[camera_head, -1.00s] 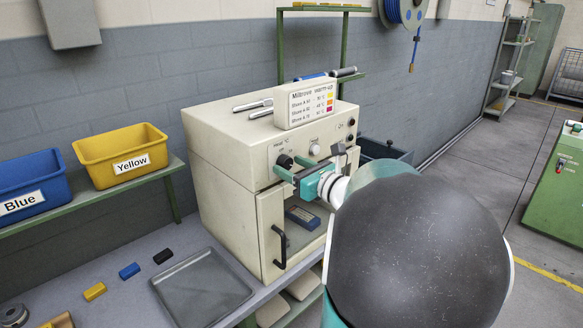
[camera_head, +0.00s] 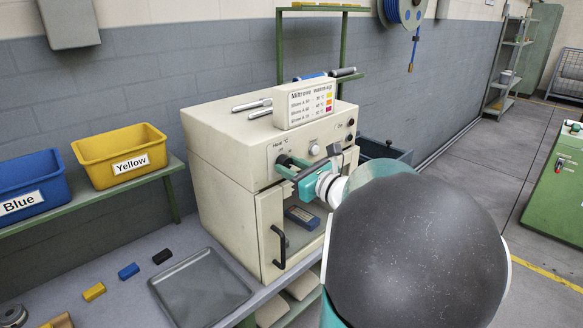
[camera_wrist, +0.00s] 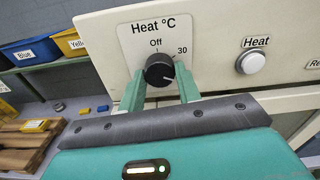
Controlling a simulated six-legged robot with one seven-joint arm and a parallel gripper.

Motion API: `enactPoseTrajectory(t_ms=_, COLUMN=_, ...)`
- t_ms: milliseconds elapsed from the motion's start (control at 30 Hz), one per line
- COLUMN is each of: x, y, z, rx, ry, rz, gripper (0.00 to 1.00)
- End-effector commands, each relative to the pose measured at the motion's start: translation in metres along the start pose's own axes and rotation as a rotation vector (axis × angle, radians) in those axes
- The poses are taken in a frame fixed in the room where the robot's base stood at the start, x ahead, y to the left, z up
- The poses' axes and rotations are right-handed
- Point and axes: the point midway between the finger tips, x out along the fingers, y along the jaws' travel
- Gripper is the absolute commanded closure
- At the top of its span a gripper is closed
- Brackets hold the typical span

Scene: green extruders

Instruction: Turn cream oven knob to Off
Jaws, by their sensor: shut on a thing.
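The cream oven (camera_head: 228,150) stands on the bench with its control panel facing my arm. Its black heat knob (camera_wrist: 159,70) sits under the "Heat °C" lettering, with "Off" straight above it and "30" to its upper right. The knob's white pointer mark seems to lie at its lower right, away from "Off". My gripper (camera_wrist: 160,88) is shut on the knob, with one green finger on each side of it. In the head view my gripper (camera_head: 286,166) is at the panel and largely hides the knob.
A white Heat button (camera_wrist: 254,62) is right of the knob. The oven door below has a black handle (camera_head: 279,246), and a blue block (camera_head: 302,217) shows inside. A grey tray (camera_head: 243,291) lies on the bench. A sign box (camera_head: 308,103) stands on the oven.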

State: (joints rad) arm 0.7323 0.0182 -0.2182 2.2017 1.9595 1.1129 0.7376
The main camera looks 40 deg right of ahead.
Motion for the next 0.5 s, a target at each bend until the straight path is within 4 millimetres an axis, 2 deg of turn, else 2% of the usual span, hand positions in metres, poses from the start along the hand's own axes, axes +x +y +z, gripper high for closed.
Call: enactPoseTrajectory(t_ms=500, x=-0.0011, y=-0.0012, z=-0.0009, rx=-0.432, ry=0.002, rz=-0.001, gripper=0.89)
